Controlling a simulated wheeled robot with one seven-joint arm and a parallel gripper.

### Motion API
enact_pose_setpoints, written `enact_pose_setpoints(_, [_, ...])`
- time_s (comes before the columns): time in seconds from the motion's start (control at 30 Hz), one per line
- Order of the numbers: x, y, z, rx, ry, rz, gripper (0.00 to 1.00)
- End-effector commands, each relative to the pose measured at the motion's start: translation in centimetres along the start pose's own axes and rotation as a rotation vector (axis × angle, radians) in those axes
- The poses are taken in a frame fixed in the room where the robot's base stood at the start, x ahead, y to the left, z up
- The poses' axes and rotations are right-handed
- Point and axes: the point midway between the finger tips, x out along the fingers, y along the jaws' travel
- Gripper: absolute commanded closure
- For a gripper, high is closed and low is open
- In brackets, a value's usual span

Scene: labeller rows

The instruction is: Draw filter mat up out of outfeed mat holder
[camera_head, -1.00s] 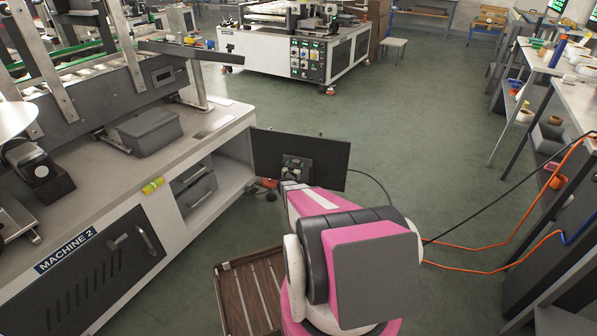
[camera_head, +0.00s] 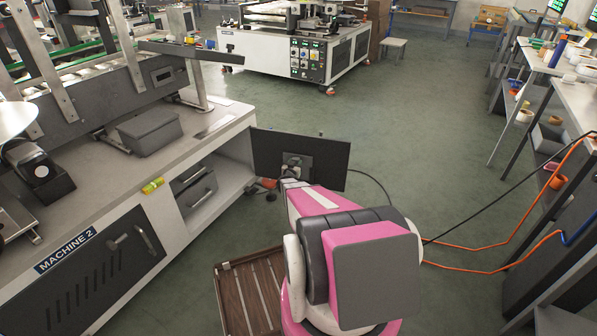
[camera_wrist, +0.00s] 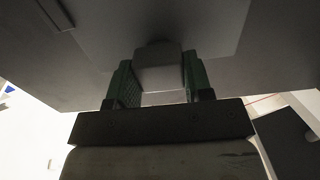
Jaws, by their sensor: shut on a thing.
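In the wrist view, my gripper's green-padded fingers (camera_wrist: 159,80) are shut on a pale block-shaped grip (camera_wrist: 158,72) on the face of a wide grey panel (camera_wrist: 95,70). I cannot pick out the outfeed mat holder in either view.
The Machine 2 bench (camera_head: 145,190) with its open drawer bay stands close on the left. A slatted brown pallet (camera_head: 245,300) lies beside my base. Orange hoses (camera_head: 480,247) and shelves line the right. The green floor (camera_head: 430,120) beyond the panel is clear.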

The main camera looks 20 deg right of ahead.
Motion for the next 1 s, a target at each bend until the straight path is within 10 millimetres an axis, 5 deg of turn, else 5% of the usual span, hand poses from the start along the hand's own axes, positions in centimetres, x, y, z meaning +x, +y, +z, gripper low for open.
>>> enact_pose_setpoints(1.0, [0.0,0.0,-3.5,0.001,0.000,0.000,0.82])
